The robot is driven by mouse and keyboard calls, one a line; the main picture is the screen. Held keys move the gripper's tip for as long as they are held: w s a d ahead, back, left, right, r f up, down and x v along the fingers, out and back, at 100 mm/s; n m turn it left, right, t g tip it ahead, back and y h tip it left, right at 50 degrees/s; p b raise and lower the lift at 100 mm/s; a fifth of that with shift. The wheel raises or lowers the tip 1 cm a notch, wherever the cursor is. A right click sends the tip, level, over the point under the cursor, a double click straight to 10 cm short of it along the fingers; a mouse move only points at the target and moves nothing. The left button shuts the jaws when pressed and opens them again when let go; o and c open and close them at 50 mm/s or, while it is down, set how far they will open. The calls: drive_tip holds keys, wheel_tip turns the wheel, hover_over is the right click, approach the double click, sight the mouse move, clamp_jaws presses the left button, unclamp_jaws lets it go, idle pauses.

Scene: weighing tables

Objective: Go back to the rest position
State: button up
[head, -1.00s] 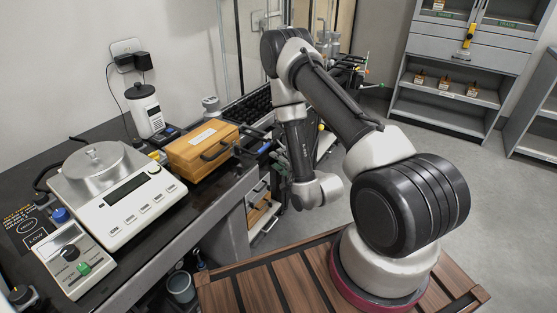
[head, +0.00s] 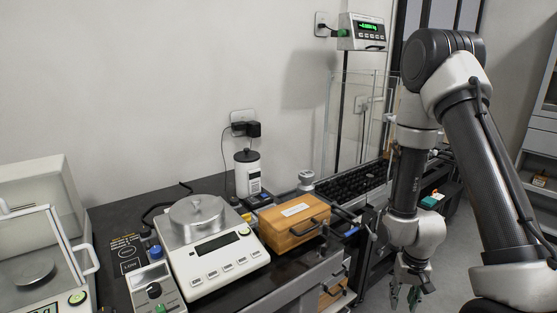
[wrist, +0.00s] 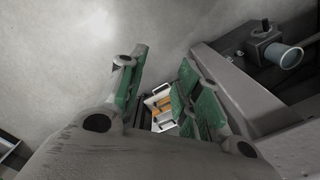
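My gripper (head: 404,298) hangs at the end of my folded arm, pointing down, to the right of the bench front in the head view. In the wrist view, its two green-padded fingers (wrist: 163,72) stand apart. There is clear space between them and they hold nothing. Pale floor lies below the fingers, with a small light-coloured item bearing orange blocks (wrist: 161,104) far beneath, partly hidden by the right finger.
The dark bench holds a balance with a metal pan (head: 221,255), a wooden box (head: 293,232), a white bottle (head: 247,173) and a glass-sided balance (head: 38,255). A grey bench frame (wrist: 238,88) runs close to the right of my gripper.

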drive_tip(key=s+r+n+t, duration=0.1)
drive_tip(key=s+r, duration=0.3)
drive_tip(key=r, duration=0.9)
drive_tip(key=s+d+r+n+t, duration=0.1)
drive_tip(key=s+r, duration=0.3)
drive_tip(key=r, duration=0.9)
drive_tip(key=s+r+t, duration=0.2)
drive_tip(key=s+r, duration=0.3)
drive_tip(key=r, duration=0.8)
drive_tip(key=shift+d+n+t, duration=0.2)
drive_tip(key=shift+n+t, duration=0.1)
drive_tip(key=shift+n, duration=0.1)
drive_tip(key=shift+c, duration=0.4)
